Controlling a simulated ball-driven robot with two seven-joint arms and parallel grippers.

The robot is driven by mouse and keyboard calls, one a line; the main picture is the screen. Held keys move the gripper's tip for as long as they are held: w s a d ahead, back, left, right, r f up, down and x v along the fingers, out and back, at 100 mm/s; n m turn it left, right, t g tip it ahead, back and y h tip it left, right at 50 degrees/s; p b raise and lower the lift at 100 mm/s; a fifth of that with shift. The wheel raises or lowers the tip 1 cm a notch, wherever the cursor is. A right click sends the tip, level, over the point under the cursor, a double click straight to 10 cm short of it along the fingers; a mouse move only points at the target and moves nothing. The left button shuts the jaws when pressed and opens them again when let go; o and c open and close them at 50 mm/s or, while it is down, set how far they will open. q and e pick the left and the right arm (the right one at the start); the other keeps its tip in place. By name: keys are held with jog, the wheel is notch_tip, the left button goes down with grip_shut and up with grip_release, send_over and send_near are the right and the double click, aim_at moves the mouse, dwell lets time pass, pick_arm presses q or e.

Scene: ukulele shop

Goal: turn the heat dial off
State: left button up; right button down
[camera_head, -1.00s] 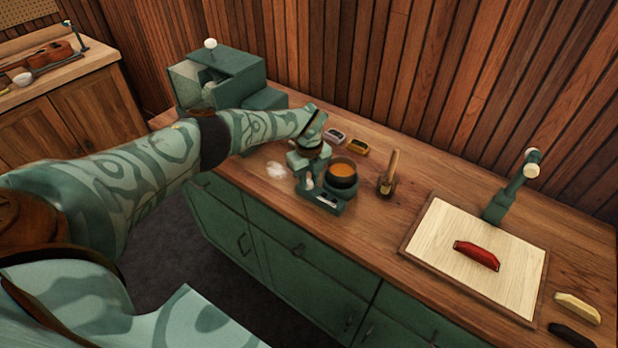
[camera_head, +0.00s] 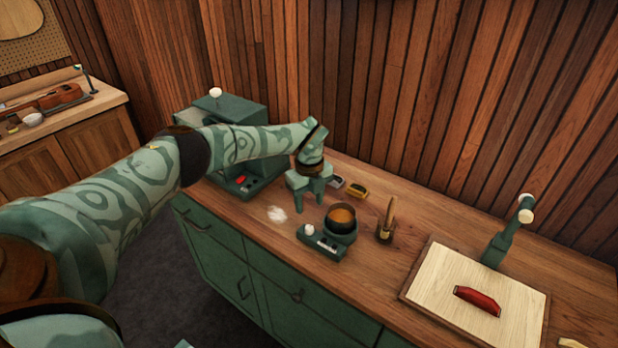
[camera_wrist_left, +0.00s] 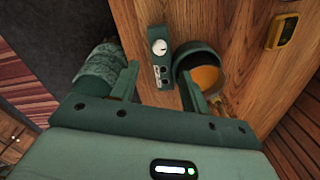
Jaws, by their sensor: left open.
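The heat dial (camera_head: 309,230) is a small white knob on the front panel of a green glue heater (camera_head: 325,244). A dark pot (camera_head: 341,219) with amber liquid sits on the heater. My left gripper (camera_head: 309,204) is open and empty, above and behind the dial, with its fingers pointing down. In the left wrist view the dial (camera_wrist_left: 159,47) shows with a dark mark on its face, beyond and between the two open fingers. The pot (camera_wrist_left: 202,72) is partly behind the right-hand finger there.
A brush in a holder (camera_head: 386,222) stands right of the pot. Small silver and yellow blocks (camera_head: 356,191) lie behind it. A green machine (camera_head: 240,180) stands at the left, partly behind my arm. A pale board (camera_head: 470,297) with a red piece lies at the right.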

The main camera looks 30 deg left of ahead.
pick_arm(q)
notch_tip(320, 180, up, 7)
dwell(0.6)
